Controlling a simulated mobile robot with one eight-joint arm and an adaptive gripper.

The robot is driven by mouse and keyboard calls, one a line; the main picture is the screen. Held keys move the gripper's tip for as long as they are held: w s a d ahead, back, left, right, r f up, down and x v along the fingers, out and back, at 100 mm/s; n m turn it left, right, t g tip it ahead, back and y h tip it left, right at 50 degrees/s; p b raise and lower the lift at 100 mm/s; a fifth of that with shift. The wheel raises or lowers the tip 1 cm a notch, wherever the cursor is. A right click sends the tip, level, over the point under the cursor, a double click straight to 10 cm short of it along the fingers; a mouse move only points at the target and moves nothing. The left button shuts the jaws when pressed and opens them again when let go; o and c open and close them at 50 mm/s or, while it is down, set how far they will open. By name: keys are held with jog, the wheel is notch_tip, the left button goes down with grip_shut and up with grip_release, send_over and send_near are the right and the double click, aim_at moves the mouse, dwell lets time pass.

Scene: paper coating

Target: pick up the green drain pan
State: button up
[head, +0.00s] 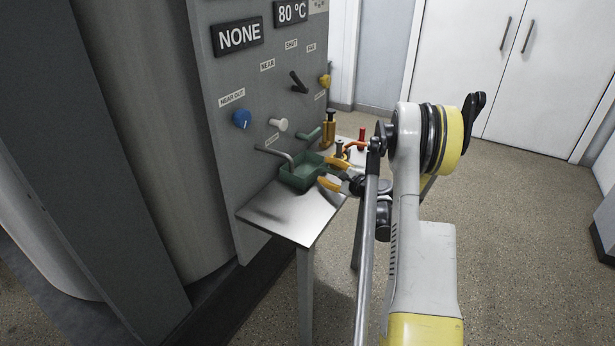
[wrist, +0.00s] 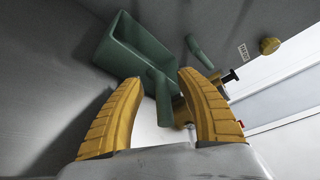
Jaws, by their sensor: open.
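The green drain pan (head: 300,174) is an open box-shaped tray at the small metal table, close to the grey machine panel. It also shows in the wrist view (wrist: 128,48), with a green handle (wrist: 160,95) that reaches toward the space between my fingers. My gripper (head: 334,173) has yellow fingers and is at the right side of the pan. In the wrist view my gripper (wrist: 158,82) is open, one finger on each side of the handle's end. I cannot tell whether the fingers touch the handle.
The metal table (head: 283,219) has a bare front part. The grey panel (head: 235,130) stands behind it with a blue knob (head: 242,119), a white knob (head: 278,125) and a bent pipe (head: 276,155). A yellow bottle-like item (head: 329,128) and a red item (head: 362,136) stand at the table's far side.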

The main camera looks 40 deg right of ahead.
grip_shut()
jog(key=shift+r, duration=0.2)
dwell(0.3)
